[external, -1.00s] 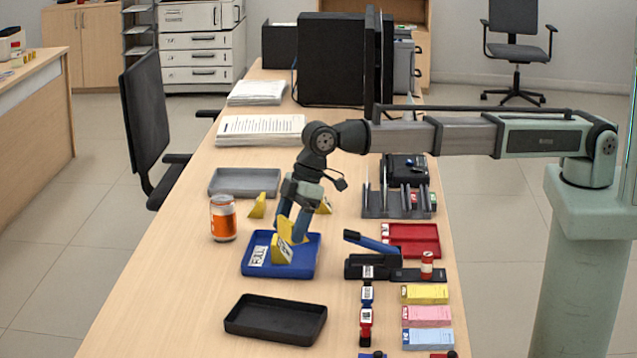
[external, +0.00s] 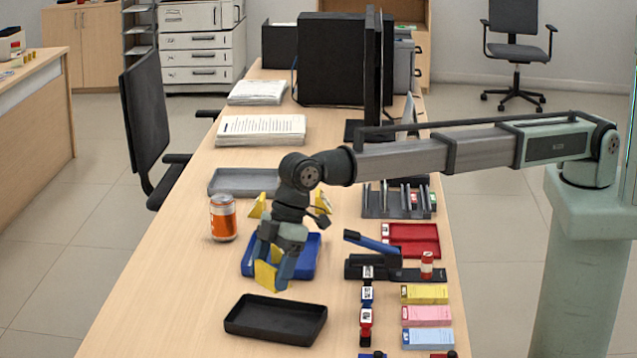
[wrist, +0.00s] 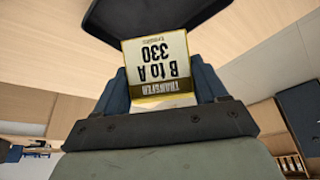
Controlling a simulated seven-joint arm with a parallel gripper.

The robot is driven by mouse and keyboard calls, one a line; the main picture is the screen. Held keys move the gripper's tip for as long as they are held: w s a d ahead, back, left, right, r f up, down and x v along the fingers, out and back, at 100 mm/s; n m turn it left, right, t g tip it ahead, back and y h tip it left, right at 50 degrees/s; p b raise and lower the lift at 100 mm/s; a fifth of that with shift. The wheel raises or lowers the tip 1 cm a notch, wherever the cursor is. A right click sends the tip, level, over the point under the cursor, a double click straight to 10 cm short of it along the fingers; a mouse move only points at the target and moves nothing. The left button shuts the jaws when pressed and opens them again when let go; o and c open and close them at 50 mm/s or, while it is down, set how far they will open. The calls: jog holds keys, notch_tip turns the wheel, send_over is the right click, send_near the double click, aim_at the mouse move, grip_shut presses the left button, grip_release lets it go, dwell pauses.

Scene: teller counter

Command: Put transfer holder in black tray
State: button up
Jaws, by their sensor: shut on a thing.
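The transfer holder (external: 266,275) is yellow. In the wrist view its label (wrist: 158,67) reads "TRANSFER B to A 330", upside down. My gripper (external: 274,270) is shut on it, with blue-grey fingers on both sides of it, and holds it tilted. In the external view it shows between the blue tray and the black tray. The black tray (external: 276,318) lies empty at the front of the counter, just below the gripper in the picture. Its dark edge also shows at the top of the wrist view (wrist: 150,14).
The blue tray (external: 308,258) is behind the gripper. An orange can (external: 223,218) stands to the left. Two other yellow holders (external: 257,206) (external: 322,203) stand behind. A stapler (external: 375,262) and ticket pads (external: 426,315) lie right. The counter left of the black tray is clear.

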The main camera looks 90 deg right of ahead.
jog(key=shift+f, duration=4.75)
jog(key=shift+f, duration=0.1)
jog(key=o, duration=1)
jog(key=shift+o, duration=0.2)
jog(key=v, duration=1.2)
